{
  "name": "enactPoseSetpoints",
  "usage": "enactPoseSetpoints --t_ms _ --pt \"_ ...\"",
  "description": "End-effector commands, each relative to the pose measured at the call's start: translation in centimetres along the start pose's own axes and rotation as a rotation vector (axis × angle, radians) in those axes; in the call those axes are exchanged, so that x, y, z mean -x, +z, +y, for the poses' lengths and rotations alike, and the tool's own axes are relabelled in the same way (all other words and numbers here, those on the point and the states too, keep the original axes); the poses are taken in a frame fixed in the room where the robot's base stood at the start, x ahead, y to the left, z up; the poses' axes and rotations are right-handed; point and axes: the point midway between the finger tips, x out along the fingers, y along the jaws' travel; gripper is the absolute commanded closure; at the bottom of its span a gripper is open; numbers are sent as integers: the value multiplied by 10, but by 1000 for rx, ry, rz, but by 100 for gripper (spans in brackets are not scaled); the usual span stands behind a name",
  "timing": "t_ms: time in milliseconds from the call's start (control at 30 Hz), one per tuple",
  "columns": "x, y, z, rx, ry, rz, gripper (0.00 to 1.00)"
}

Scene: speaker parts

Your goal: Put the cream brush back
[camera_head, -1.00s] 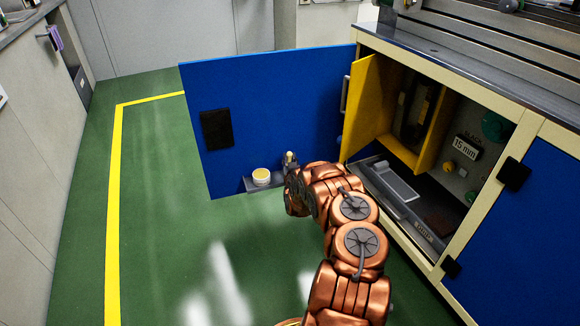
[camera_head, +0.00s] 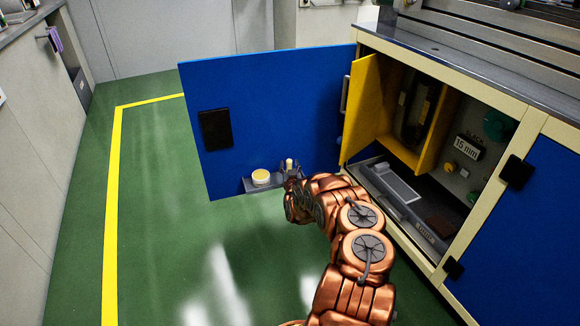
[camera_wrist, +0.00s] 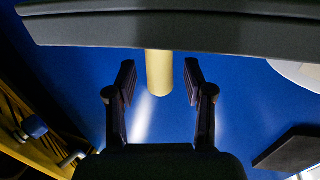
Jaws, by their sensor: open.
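The cream brush (camera_head: 289,163) shows as a short pale cylinder at the right end of the small grey shelf (camera_head: 250,185) low on the blue door's inner face. In the wrist view, the pale cylinder (camera_wrist: 160,73) stands out from the dark shelf bar (camera_wrist: 180,30), which hides its other end. My gripper (camera_wrist: 159,81) is open, with one finger on each side of the cylinder and a visible gap on both sides. In the head view, my wrist largely hides the gripper beside the shelf.
A round cream-topped tub (camera_head: 261,177) sits on the shelf left of the brush. The open blue door (camera_head: 265,110) stands behind. At the right is the open cabinet with a yellow inner door (camera_head: 362,105) and grey tray (camera_head: 398,185). The green floor (camera_head: 160,230) at left is clear.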

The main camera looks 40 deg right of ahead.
Motion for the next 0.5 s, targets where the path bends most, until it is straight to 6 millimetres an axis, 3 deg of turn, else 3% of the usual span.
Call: enactPoseSetpoints --t_ms 267,500 --pt "4 0 0 0 -1 -1 48" --pt "24 -2 0 2 -1 -2 48"
